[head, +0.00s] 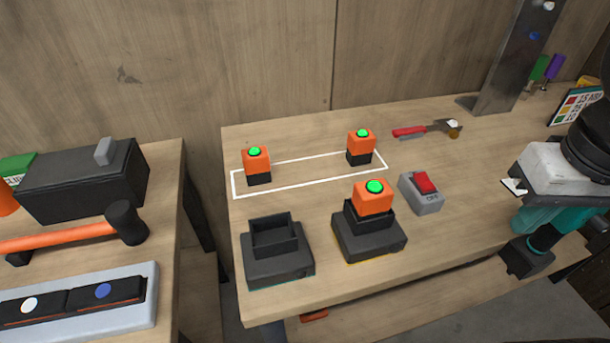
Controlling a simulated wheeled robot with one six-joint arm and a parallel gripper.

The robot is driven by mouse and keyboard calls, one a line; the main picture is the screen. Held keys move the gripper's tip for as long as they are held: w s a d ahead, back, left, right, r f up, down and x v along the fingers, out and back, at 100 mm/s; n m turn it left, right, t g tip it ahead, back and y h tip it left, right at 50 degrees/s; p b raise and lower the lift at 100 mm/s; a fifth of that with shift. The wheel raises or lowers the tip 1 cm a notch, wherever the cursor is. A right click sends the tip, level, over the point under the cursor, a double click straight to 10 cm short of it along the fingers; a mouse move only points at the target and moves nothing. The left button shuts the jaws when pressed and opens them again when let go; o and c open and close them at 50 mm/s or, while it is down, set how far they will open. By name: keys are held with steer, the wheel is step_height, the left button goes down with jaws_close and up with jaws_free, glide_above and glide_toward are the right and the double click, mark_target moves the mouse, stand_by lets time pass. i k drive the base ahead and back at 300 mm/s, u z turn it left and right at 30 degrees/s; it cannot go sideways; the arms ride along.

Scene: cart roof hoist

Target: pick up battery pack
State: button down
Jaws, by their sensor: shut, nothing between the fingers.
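Three orange-and-black battery packs with green tops are on the bench. One (256,161) stands at the left of the white outlined strip, and another (361,143) stands at its right end. The third (373,199) sits in a black charger base (368,240). A second black base (278,265) to its left has an empty socket. My gripper (514,187) is shut and empty at the right, apart from every pack; its fingertips are small and partly hidden.
A grey box with a red switch (422,190) is right of the filled charger. A red-handled tool (424,130) lies behind, near a metal post (512,60). The left bench holds a black case (82,182) and an orange-handled hammer (70,236). Middle right is clear.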

mark_target(371, 200)
steer(key=z, duration=1)
steer(key=k, duration=0.95)
steer(key=z, duration=0.05)
